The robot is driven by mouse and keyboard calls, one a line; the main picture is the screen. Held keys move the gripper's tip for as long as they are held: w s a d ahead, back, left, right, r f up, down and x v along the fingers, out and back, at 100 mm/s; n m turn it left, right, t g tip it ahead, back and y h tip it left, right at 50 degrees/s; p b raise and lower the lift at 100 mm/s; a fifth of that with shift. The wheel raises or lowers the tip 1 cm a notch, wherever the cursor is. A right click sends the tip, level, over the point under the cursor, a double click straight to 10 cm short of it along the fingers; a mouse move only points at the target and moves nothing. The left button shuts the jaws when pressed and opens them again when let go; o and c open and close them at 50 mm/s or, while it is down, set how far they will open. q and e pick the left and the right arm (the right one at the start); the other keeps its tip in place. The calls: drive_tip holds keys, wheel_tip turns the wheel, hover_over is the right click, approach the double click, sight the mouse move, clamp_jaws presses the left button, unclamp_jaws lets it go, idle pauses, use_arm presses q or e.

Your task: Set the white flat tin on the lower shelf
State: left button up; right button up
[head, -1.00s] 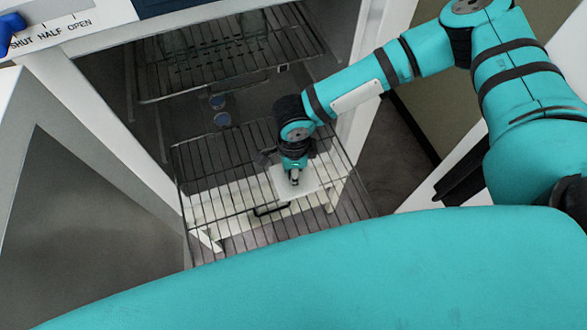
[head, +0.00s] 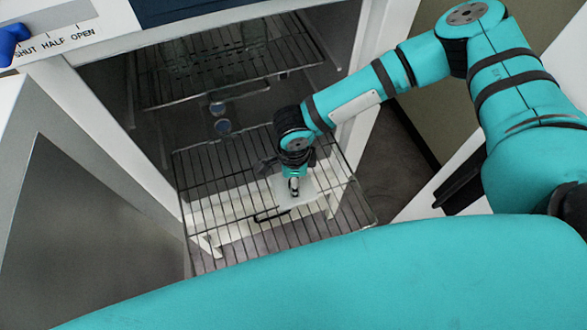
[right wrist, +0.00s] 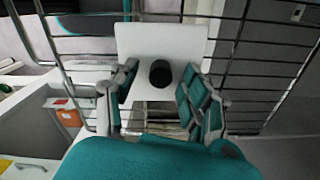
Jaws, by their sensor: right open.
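The white flat tin (head: 318,187) lies flat on the wire lower shelf (head: 232,199), which is pulled out of the cabinet. In the right wrist view the tin (right wrist: 137,45) shows as a pale square with a round black knob (right wrist: 160,73) near its middle. My right gripper (head: 294,188) is right over the tin. In the right wrist view its fingers (right wrist: 160,92) stand apart on either side of the knob, with gaps between. Part of the tin is hidden by the gripper in the head view. My left gripper is out of view.
The upper wire shelf (head: 240,65) is inside the cabinet, with clear glassware on it. Small blue-topped items (head: 222,126) are deeper inside. The cabinet's right side wall (head: 372,75) is close to my right forearm. The left part of the lower shelf is bare.

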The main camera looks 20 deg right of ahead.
wheel_tip(320, 180, up, 7)
drive_tip(key=shift+w+f+b, duration=0.1)
drive_tip(key=shift+w+b, duration=0.05)
drive_tip(key=shift+b, duration=0.6)
wheel_tip(320, 180, up, 5)
drive_tip(key=shift+p, duration=0.7)
